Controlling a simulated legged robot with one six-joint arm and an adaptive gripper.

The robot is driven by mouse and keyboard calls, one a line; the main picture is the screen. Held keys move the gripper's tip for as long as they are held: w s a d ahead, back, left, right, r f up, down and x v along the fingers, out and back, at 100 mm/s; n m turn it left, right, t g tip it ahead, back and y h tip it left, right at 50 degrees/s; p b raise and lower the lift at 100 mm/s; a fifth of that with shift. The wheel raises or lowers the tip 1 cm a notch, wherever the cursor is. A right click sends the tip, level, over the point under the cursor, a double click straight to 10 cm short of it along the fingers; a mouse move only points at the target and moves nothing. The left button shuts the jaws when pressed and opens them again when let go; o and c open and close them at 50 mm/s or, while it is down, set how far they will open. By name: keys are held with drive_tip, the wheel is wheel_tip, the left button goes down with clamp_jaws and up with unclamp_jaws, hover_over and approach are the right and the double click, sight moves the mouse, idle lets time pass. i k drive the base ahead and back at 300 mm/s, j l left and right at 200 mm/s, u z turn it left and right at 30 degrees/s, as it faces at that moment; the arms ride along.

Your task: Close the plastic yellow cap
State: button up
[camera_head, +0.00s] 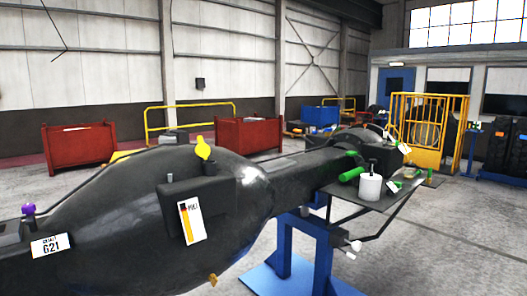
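A yellow cap (202,149) stands up on the top of the large black casting (115,220), just above a raised block on its side. It looks upright and slightly tilted; I cannot tell from here whether it is open or closed. A smaller yellow piece (404,148) sits on the far end of the casting at the right. An orange-yellow piece (213,279) pokes out below the casting's lower edge. My gripper is not in this view.
A purple knob (28,209) stands at the left end. A side shelf (375,200) holds a white pot (370,187) and a green cylinder (352,174). A blue stand (295,260) supports the casting. Red bins (78,145) and a yellow cage (428,110) stand behind.

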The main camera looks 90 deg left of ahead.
sight(203, 150)
drive_tip(key=k+u, duration=0.2)
drive_tip(key=u, duration=1.3)
drive_tip(key=j+u, duration=0.1)
drive_tip(key=u, duration=1.85)
drive_tip(key=i+j, duration=0.15)
drive_tip(key=i, duration=0.3)
drive_tip(key=i+j, duration=0.15)
drive_tip(key=i, duration=0.25)
drive_tip(key=i+j, duration=0.15)
drive_tip(key=i, duration=0.3)
